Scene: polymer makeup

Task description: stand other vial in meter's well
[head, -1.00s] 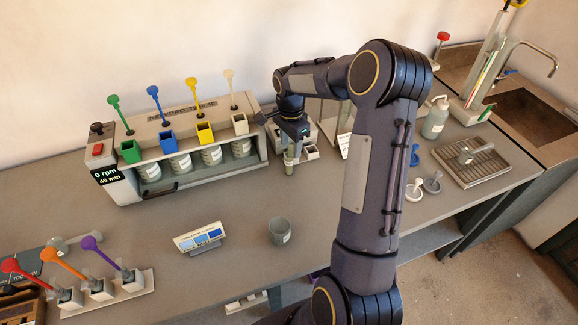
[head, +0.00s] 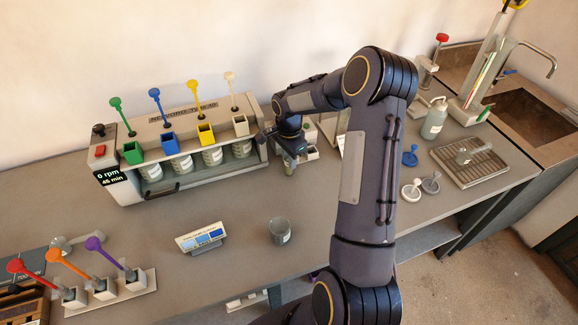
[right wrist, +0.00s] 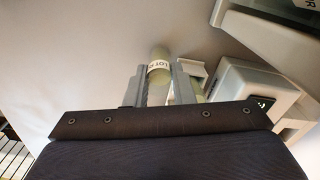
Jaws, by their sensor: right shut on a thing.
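My right gripper (head: 289,158) is shut on a pale green vial (head: 290,170), right of the stirrer bank. In the right wrist view the vial (right wrist: 158,66) carries a white "LOT" label and sits between the two grey fingers (right wrist: 158,86). The meter (head: 310,138) is a pale box, partly hidden behind my right arm. In the right wrist view the meter (right wrist: 238,98) is to the right of the fingers. A second greenish shape (right wrist: 197,88) shows behind the right finger, mostly hidden. I cannot tell whether the held vial touches anything. My left gripper is not in view.
The stirrer bank (head: 122,185) with several coloured paddles stands left of my right gripper. A grey cup (head: 280,231) and a blue-and-white chart stand (head: 201,238) are on the front bench. Stoppers (head: 411,188), a soap bottle (head: 435,119) and a drain tray (head: 470,161) are at right.

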